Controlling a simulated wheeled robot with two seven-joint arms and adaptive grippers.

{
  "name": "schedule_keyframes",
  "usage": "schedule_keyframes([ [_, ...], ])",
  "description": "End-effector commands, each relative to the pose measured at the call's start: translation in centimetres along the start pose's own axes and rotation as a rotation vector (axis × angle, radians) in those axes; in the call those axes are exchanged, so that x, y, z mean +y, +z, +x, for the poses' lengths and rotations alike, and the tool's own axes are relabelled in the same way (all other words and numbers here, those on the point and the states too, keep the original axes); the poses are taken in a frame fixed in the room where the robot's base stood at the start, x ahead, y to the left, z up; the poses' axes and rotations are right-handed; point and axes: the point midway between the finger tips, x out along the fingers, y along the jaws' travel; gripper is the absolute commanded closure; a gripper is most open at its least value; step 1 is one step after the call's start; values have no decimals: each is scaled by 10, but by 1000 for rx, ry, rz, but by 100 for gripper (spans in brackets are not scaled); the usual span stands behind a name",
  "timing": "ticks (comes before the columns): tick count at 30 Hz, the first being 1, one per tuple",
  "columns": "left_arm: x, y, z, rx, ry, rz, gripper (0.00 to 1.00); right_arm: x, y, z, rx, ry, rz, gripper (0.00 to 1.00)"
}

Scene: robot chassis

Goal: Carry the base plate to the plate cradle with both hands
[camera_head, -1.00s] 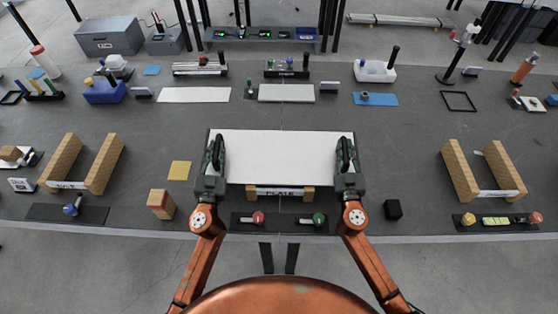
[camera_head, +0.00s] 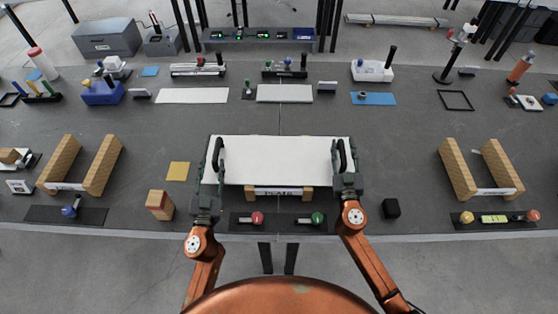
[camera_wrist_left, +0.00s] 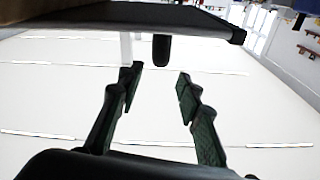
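The white base plate (camera_head: 280,160) lies level over the plate cradle, whose wooden blocks (camera_head: 251,193) and PLATE label (camera_head: 282,194) show at its front edge. Whether it bears fully on the cradle is hidden. A dark handle loop stands at its left end (camera_head: 219,155) and another at its right end (camera_head: 341,153). My left gripper (camera_head: 211,172) is at the left handle; in the left wrist view its fingers (camera_wrist_left: 158,88) are spread with nothing between them. My right gripper (camera_head: 344,165) is at the right handle, its fingers apart around or beside it.
In front of the cradle is a dark panel with a red knob (camera_head: 257,218) and a green knob (camera_head: 318,218). A wooden block (camera_head: 160,205) stands left and a black cube (camera_head: 391,208) right. Wooden rails (camera_head: 482,168) stand far right.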

Motion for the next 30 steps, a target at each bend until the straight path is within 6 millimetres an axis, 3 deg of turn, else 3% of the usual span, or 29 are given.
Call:
schedule_keyframes([
  [6,0,1,-37,-2,-1,-3,67,0,0,0,0,0,0,67],
  [16,0,0,-54,0,0,0,67,0,1,-9,-2,0,1,67],
  [30,0,0,-53,0,0,0,67,1,1,-97,-3,2,2,67],
])
